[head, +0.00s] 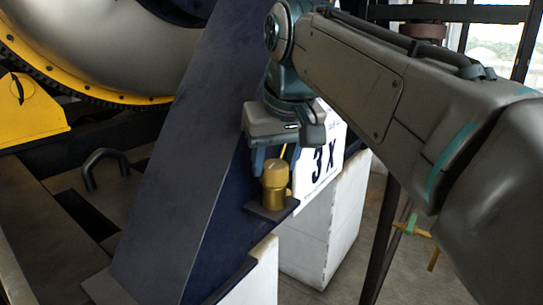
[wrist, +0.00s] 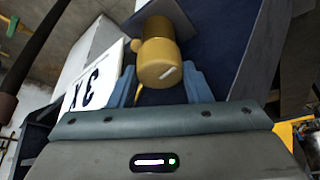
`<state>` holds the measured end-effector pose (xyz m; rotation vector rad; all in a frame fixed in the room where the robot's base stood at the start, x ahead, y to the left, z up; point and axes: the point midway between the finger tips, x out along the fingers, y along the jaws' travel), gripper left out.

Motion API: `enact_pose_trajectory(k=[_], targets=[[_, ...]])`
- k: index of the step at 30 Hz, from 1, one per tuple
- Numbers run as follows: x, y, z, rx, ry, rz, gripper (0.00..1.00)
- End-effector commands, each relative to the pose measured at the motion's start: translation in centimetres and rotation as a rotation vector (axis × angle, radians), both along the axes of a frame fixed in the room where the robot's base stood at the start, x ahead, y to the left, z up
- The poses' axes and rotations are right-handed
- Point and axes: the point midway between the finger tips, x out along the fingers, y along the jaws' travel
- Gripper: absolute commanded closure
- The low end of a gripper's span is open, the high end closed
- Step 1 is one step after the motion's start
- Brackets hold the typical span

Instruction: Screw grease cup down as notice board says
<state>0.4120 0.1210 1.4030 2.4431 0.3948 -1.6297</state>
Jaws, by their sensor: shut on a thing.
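The brass grease cup (head: 274,195) stands upright on a small dark ledge on the blue slanted frame. In the wrist view its round cap (wrist: 160,60) shows a pale line on the end face and a small brass knob at its side. My gripper (head: 275,168) comes from above, its two blue fingers on either side of the cap and shut on it. In the wrist view the fingers of my gripper (wrist: 160,88) flank the cap. The white notice board (head: 324,163) behind reads "3 X"; my gripper and arm hide part of it.
The blue slanted frame (head: 185,150) rises left of the cup. White blocks (head: 325,225) stand below and behind it. A yellow-rimmed machine (head: 40,110) is at the left, with a dark hooked bar (head: 105,155) nearby. A green-handled valve (head: 411,225) is at the right.

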Motion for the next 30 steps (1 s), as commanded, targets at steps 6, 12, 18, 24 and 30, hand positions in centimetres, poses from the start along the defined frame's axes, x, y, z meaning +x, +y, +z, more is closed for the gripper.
enact_pose_trajectory(k=[6, 12, 18, 24, 30], targets=[[-0.01, 0.09, 0.20, -0.001, -0.002, -0.198, 0.78], [0.00, 0.23, 0.17, 0.000, -0.001, -0.349, 0.78], [0.03, 0.28, 0.14, 0.001, -0.001, -0.458, 0.78], [0.03, 0.29, 0.10, 0.002, -0.002, -0.518, 0.78], [0.01, 0.32, 0.07, 0.002, -0.001, -0.539, 0.78]])
